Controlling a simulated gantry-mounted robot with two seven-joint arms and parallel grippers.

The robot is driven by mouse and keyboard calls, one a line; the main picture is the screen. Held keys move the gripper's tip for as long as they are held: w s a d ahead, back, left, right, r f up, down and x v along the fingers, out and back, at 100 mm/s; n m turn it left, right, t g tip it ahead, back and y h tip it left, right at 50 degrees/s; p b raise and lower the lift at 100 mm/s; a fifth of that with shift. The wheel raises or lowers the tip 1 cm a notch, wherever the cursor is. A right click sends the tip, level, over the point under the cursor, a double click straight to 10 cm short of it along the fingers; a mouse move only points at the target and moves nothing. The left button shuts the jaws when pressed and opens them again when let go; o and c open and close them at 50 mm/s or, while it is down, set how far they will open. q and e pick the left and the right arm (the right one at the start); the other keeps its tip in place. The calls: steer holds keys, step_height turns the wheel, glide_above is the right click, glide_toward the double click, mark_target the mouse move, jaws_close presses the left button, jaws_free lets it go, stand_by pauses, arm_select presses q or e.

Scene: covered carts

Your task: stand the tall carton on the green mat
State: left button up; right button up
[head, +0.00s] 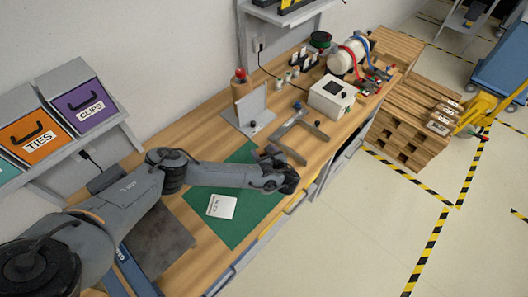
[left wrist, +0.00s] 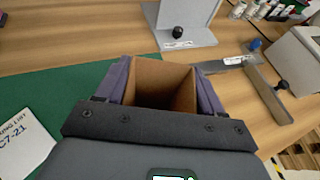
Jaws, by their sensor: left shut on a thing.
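The green mat (head: 240,208) lies on the wooden bench, with a white printed card (head: 221,206) on its front left part. My left gripper (head: 268,157) is over the mat's far right edge. In the left wrist view its two fingers (left wrist: 163,75) are closed on either side of a brown carton (left wrist: 160,78). Two brown faces of the carton meet at a corner between the fingers. Its lower part is hidden, so I cannot tell whether it touches the surface or stands upright. In the head view my arm and gripper hide the carton. My right gripper is not in view.
A grey angle plate (head: 252,106), a flat metal square (head: 290,142) and a white box (head: 331,96) stand beyond the mat. A brown item with a red top (head: 241,82) is behind the plate. Bins (head: 35,133) line the left wall. The bench's front edge is close.

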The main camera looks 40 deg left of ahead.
arm_select(q)
steer(key=shift+f, duration=0.1)
steer(key=o, duration=1.3)
